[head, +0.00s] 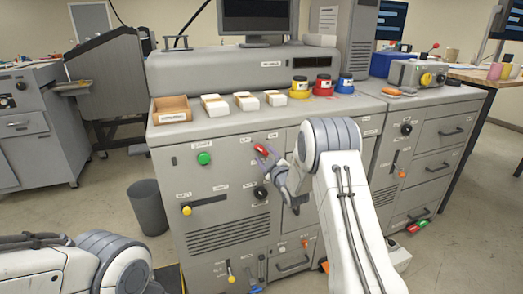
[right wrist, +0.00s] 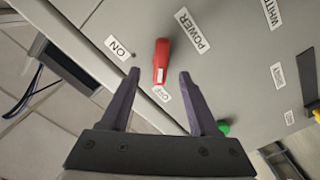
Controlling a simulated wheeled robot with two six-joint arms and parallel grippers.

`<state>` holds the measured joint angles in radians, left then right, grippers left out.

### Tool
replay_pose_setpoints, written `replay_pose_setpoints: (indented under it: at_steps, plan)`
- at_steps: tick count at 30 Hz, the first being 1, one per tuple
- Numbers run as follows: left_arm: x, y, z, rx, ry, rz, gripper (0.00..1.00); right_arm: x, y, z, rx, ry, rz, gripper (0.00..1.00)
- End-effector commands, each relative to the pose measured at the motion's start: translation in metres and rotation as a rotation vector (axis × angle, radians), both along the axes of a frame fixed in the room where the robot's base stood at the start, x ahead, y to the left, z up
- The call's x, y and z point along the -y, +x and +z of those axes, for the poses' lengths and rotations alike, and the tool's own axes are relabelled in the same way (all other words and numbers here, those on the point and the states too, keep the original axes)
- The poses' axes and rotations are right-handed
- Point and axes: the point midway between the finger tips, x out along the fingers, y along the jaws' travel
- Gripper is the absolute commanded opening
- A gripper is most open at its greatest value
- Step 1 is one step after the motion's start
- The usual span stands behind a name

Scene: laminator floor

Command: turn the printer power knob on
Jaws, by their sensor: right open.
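The red printer power knob (right wrist: 162,58) is on the grey machine front, with a POWER label (right wrist: 192,30) beside it. An ON label (right wrist: 118,47) and an OFF label (right wrist: 161,94) sit around it. The knob's white-marked end points toward OFF. In the head view, the knob (head: 261,149) shows just past my right gripper (head: 269,163). My right gripper (right wrist: 159,76) is open, its fingertips on either side of the knob's lower end in the wrist view, with gaps on both sides. Contact is not visible. My left gripper is out of view; only its arm shows at lower left.
A green button (head: 204,158), a yellow-tipped lever (head: 187,210) and a black knob (head: 261,192) are on the same panel. Boxes and ink tubs (head: 323,86) stand on the machine top. A grey bin (head: 148,207) stands on the floor at left.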

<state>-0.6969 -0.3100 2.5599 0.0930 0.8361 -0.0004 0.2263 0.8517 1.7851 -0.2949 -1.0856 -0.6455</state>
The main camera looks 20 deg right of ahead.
Motion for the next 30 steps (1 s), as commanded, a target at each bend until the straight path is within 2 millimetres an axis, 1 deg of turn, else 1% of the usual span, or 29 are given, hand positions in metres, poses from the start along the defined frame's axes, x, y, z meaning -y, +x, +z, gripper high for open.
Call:
replay_pose_setpoints:
  at_steps: [1,3,9,13,20,21,23,24,25,30]
  plan:
    - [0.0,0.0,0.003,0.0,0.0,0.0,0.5,-0.001,0.009,0.001,0.001,0.0,0.001,0.62]
    - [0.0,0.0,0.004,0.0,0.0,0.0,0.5,-0.001,0.018,0.0,0.0,0.0,0.001,0.62]
    - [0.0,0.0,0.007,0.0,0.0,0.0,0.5,-0.002,0.035,0.0,0.0,0.001,0.001,0.62]
    - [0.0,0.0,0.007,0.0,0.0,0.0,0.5,-0.002,0.038,0.0,-0.001,0.001,0.001,0.62]
    - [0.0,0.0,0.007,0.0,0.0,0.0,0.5,-0.002,0.038,0.0,-0.001,0.001,0.0,0.62]
    - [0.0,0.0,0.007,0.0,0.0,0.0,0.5,-0.002,0.038,0.0,-0.001,0.001,0.0,0.47]
    - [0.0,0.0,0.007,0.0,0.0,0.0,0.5,-0.002,0.038,0.0,-0.001,0.001,0.0,0.24]
    - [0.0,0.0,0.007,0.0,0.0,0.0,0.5,-0.002,0.038,0.0,-0.001,0.001,0.001,0.08]
    - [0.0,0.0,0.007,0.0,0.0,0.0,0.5,-0.002,0.038,0.0,-0.001,0.001,0.001,0.0]
    - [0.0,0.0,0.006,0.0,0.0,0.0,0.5,-0.002,0.038,0.0,-0.001,0.003,0.001,0.0]
